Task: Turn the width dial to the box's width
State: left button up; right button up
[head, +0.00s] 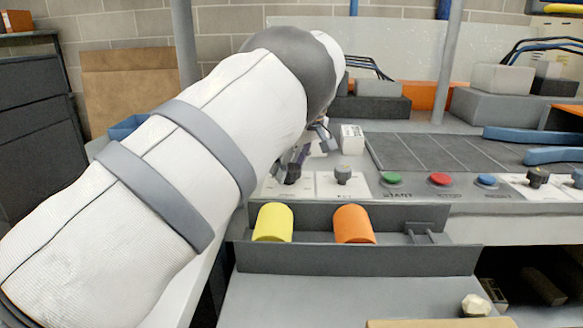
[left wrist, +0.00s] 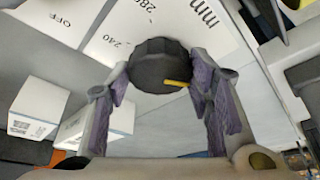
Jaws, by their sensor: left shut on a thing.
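The width dial is a dark ribbed knob (left wrist: 157,62) with a yellow pointer mark, on a white plate (left wrist: 222,40) printed "mm", "280" and "240". In the left wrist view, the purple-padded fingers of my left gripper (left wrist: 160,78) are shut on the knob, one on each side. The pointer shows between the knob and the right finger. In the head view, my left gripper (head: 300,156) reaches down to the dark knob (head: 292,173) at the panel's left end; my arm hides part of it. A small white printed box (head: 351,139) stands behind the panel. My right gripper is not in view.
A second knob (head: 343,175) stands close to the right of the held one. Green (head: 391,179), red (head: 440,179) and blue (head: 487,180) buttons follow along the panel. Yellow (head: 273,222) and orange (head: 353,224) cylinders sit in the tray in front.

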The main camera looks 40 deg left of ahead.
pick_arm(q)
jog(key=shift+f, duration=0.1)
dwell(0.4)
jog(key=o, duration=1.1)
jog(key=shift+o, duration=0.2)
jog(key=v, duration=1.2)
